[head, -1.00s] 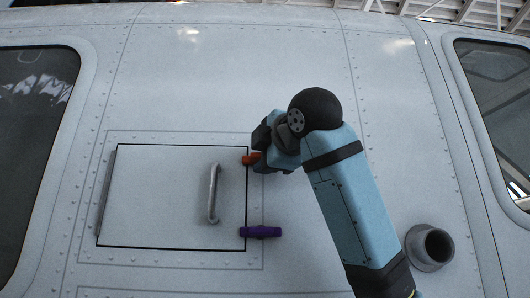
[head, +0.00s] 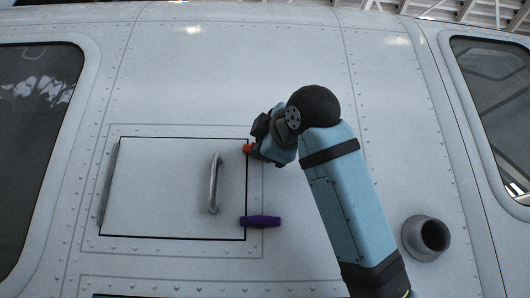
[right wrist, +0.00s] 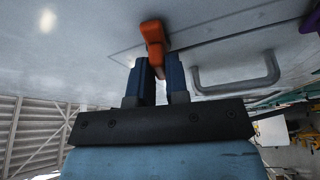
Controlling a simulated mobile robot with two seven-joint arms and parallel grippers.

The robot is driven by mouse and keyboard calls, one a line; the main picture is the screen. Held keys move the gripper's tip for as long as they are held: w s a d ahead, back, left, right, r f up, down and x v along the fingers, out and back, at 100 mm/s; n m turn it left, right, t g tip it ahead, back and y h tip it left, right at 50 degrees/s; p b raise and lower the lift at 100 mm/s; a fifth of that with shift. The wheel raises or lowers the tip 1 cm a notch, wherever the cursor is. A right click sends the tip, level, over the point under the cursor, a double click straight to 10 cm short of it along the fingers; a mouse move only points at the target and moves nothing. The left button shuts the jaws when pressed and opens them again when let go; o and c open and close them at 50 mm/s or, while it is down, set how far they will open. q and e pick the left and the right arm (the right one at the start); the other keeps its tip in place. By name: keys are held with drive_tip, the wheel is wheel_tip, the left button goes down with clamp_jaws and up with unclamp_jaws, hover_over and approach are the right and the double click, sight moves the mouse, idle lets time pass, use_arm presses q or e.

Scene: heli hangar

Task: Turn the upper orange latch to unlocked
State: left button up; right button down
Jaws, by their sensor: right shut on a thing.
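The upper orange latch (head: 248,148) sits at the upper right corner of the hatch door (head: 160,195). My right gripper (head: 259,145) covers most of it in the head view, with only a small orange end showing. In the right wrist view the orange latch (right wrist: 153,38) reaches down between the two blue fingers of my right gripper (right wrist: 156,70), which is shut on it. Its exact angle is hard to tell because the gripper hides part of it. My left gripper is not in view.
A purple latch (head: 260,221) lies horizontally across the door's lower right edge. A grey handle (head: 214,183) stands out from the door, left of my right gripper. A round pipe (head: 427,236) sticks out at the lower right. The hull above is clear.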

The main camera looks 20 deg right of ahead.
drive_tip(key=shift+a+f+m+t+h+b, duration=0.1)
drive_tip(key=shift+m+t+h+b, duration=0.35)
drive_tip(key=shift+m+h+b, duration=1.85)
drive_tip(key=shift+a+f+m+t+h+b, duration=0.15)
drive_tip(key=shift+m+t+h, duration=0.35)
drive_tip(key=shift+m, duration=3.65)
drive_tip(key=shift+a+r+m+t+h+b, duration=0.1)
drive_tip(key=shift+m+t+h+b, duration=0.35)
drive_tip(key=shift+m+h+b, duration=1.85)
drive_tip(key=shift+d+m+y+p, duration=0.1)
drive_tip(key=shift+m+y+p, duration=0.9)
drive_tip(key=shift+m, duration=0.15)
drive_tip(key=c, duration=1.1)
unclamp_jaws()
drive_tip(key=shift+w, duration=0.1)
drive_tip(key=shift+f, duration=0.1)
drive_tip(key=shift+b+v, duration=2.15)
drive_tip(key=shift+v, duration=4.8)
